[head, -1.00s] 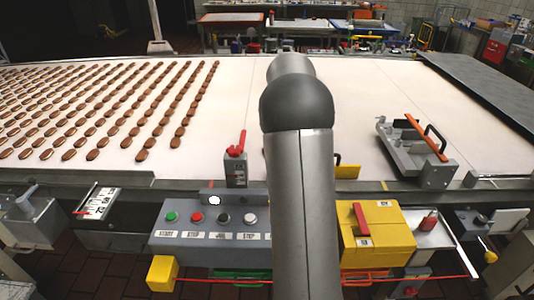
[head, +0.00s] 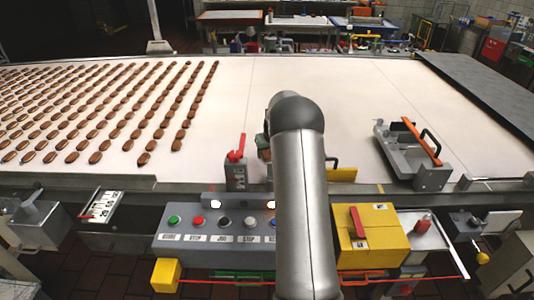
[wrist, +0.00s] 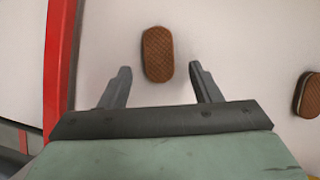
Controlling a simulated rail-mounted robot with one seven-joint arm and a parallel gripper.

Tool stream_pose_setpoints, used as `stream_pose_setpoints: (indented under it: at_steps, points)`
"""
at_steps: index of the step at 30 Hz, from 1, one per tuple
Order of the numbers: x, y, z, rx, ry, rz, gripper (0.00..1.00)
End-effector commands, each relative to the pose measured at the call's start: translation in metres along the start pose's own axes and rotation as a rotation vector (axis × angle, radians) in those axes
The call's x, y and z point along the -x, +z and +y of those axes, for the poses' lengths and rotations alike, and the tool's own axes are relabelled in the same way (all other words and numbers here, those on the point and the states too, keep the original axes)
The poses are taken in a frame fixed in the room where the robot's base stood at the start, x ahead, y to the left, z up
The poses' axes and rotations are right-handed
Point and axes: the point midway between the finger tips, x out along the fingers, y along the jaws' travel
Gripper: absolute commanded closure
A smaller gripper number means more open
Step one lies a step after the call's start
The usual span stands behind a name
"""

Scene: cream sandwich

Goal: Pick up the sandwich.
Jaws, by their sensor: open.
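A brown oval sandwich (wrist: 157,54) lies on the pale belt in the wrist view, just beyond my fingertips and roughly centred between them. My gripper (wrist: 160,80) is open and empty, with one grey finger on each side. A second sandwich (wrist: 308,95) lies at the right edge of the wrist view. In the head view, rows of brown sandwiches (head: 144,158) lie on the left part of the belt. My arm hides most of my gripper there.
The white belt (head: 340,100) is bare in the middle and right. A red-handled block (head: 236,170) stands at its front edge, and a metal device with an orange bar (head: 421,140) sits at right. A button panel (head: 220,225) and yellow box (head: 370,240) are in front.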

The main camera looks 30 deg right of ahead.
Motion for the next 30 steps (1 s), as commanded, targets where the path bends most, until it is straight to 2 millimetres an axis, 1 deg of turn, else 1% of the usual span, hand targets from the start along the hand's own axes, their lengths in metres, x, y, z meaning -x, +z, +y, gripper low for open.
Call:
stream_pose_setpoints:
  at_steps: [4,11,14,15,16,17,26,30]
  points:
    - [-0.0128,0.0005,0.0004,0.001,0.001,0.000,0.43]
    - [-0.0144,0.0006,0.0002,0.001,0.000,-0.002,0.43]
    - [-0.0144,0.0006,0.0001,0.001,0.000,-0.002,0.68]
    - [-0.0143,0.0006,0.0001,0.001,0.000,-0.002,0.79]
    - [-0.0143,0.0006,0.0001,0.001,0.000,-0.001,0.87]
    - [-0.0143,0.0005,0.0001,0.001,0.000,-0.001,0.90]
    - [-0.0140,0.0007,0.0001,0.001,0.000,-0.002,0.90]
    - [-0.0108,0.0023,0.0001,0.001,-0.001,-0.002,0.90]
